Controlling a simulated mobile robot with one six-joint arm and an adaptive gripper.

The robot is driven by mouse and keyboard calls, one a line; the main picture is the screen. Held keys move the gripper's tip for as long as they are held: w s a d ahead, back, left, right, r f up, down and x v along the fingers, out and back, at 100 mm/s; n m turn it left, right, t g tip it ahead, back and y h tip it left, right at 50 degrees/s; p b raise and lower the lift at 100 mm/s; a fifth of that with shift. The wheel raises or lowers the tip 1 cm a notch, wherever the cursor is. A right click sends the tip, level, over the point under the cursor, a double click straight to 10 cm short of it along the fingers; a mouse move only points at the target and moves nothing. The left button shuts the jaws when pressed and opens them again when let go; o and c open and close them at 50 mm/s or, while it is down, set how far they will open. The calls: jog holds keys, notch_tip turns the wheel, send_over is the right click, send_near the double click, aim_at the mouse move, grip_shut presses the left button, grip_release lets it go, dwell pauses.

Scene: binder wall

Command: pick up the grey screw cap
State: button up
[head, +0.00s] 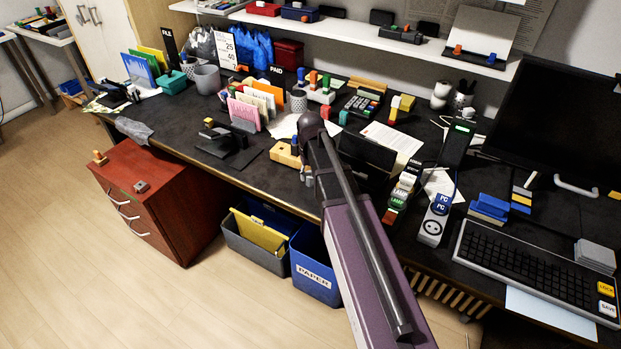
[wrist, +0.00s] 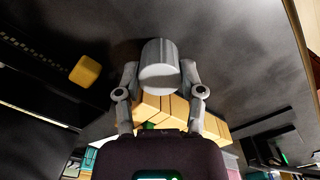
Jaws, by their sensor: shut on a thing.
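The grey screw cap (wrist: 160,66) is a short grey cylinder with a pale end face, seen in the wrist view between the two fingers of my gripper (wrist: 160,78). The fingers press on its left and right sides, so my gripper is shut on it. In the head view my gripper (head: 308,180) is at the front edge of the desk, mostly behind my arm. I cannot make out the cap there. Whether the cap touches the desk cannot be told.
A light wooden block (head: 286,154) stands just left of my gripper. A black tape-dispenser-like stand (head: 225,146) is further left. A dark box (head: 366,158) is to the right. Below the desk edge are a blue paper bin (head: 314,272) and a red-brown drawer cabinet (head: 160,200).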

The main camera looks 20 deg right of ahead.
jog(key=shift+r, duration=0.1)
notch_tip(320, 180, up, 3)
jog(key=p, duration=0.3)
jog(key=shift+r, duration=0.15)
jog(key=shift+s+r+p, duration=0.25)
jog(key=shift+p, duration=0.3)
jog(key=s, duration=1)
jog(key=s+r+p, duration=0.1)
jog(key=s, duration=0.4)
jog(key=shift+s+a, duration=0.25)
jog(key=shift+a, duration=0.05)
jog(key=n+p, duration=0.1)
jog(key=p, duration=1.3)
send_near(310, 174)
jog(key=w+a+r, duration=0.2)
jog(key=w+r, duration=0.7)
jog(key=w, duration=0.1)
jog(key=shift+w+a+f, duration=0.1)
jog(key=shift+f, duration=0.1)
jog(key=shift+f+b, duration=2.85)
jog(key=shift+b, duration=0.2)
